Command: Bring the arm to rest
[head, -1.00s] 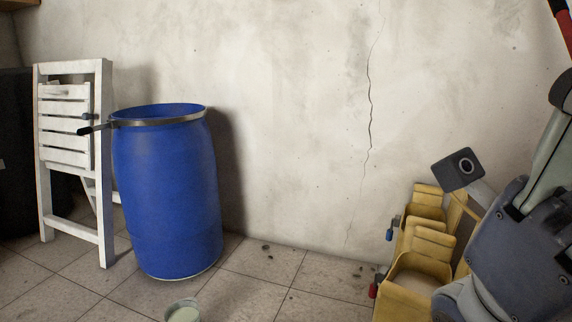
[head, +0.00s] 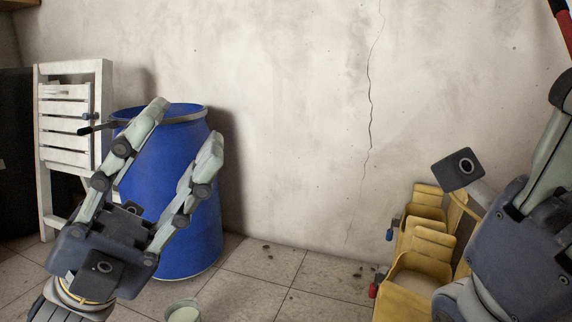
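My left gripper (head: 186,122) is raised in the lower left of the head view, its two grey-green fingers spread apart and pointing up. It is open, with nothing between the fingers, and it hides part of the blue barrel (head: 190,235) behind it. My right gripper (head: 562,130) is at the right edge. Its dark body and part of a finger show, but the fingertips are cut off by the frame, so its opening cannot be judged.
A white folded wooden chair (head: 105,75) leans at the left. Yellow containers (head: 432,243) stand on the floor by my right arm. A small pot with pale contents (head: 184,314) is at the bottom. A cracked wall (head: 290,120) closes the back. The tiled floor (head: 290,270) between is mostly free.

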